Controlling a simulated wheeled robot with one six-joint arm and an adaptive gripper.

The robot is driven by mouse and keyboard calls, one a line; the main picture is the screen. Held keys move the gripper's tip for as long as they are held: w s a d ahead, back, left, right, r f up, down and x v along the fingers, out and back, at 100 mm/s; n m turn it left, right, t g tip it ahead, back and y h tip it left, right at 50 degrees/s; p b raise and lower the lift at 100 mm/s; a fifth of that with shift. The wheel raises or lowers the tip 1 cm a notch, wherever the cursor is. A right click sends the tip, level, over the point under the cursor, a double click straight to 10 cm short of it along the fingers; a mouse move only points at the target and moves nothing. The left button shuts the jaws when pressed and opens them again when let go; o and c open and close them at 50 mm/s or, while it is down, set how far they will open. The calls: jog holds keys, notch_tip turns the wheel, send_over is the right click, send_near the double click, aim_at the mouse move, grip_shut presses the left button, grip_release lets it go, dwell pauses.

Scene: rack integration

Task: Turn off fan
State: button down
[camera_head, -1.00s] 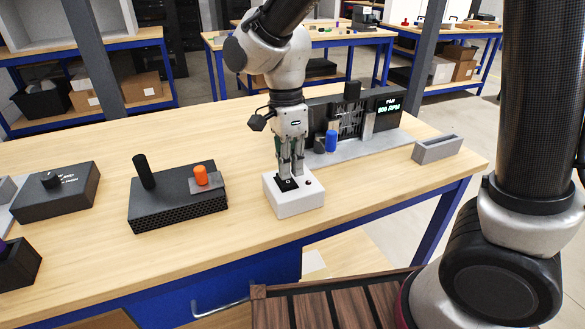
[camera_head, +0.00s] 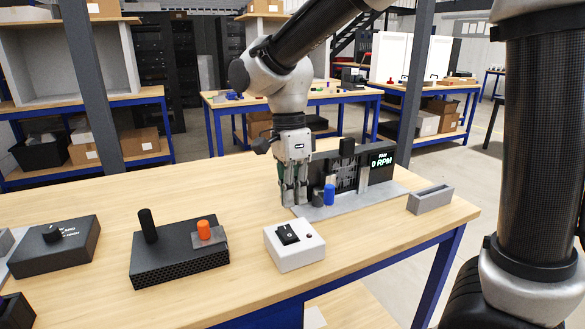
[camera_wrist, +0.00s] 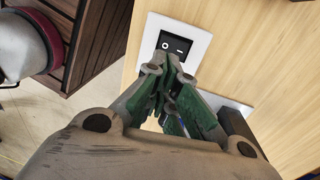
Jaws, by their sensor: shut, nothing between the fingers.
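The white switch box (camera_head: 296,249) with a black rocker switch (camera_head: 287,234) stands near the table's front edge. The rocker also shows in the wrist view (camera_wrist: 175,44), with a circle and a dash on it. The fan unit (camera_head: 345,178) stands behind on a grey plate; its display (camera_head: 382,161) reads 0 RPM. My gripper (camera_head: 296,201) is shut and empty, above and behind the switch box, in front of the fan unit. In the wrist view my gripper (camera_wrist: 170,78) shows its closed fingers just below the rocker in the picture, apart from it.
A black box (camera_head: 180,255) with a black post and an orange knob (camera_head: 204,229) stands left of the switch box. Another black box (camera_head: 54,247) is farther left. A grey open tray (camera_head: 430,199) stands at the right. Bare table lies between them.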

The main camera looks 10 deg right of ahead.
notch_tip(320, 180, up, 7)
jog(key=shift+s, duration=0.45)
jog(key=shift+d, duration=0.1)
jog(key=s+d+n+t, duration=0.2)
jog(key=s+d+n, duration=0.2)
jog(key=d, duration=0.5)
jog(key=s+d+n+t, duration=0.2)
jog(key=d+n, duration=0.4)
jog(key=d, duration=0.3)
jog(key=s+d+n+t, duration=0.2)
jog(key=s+d+n, duration=0.2)
jog(key=d, duration=0.5)
jog(key=shift+s+f+n, duration=0.4)
jog(key=shift+s+f, duration=0.05)
jog(key=shift+s, duration=0.4)
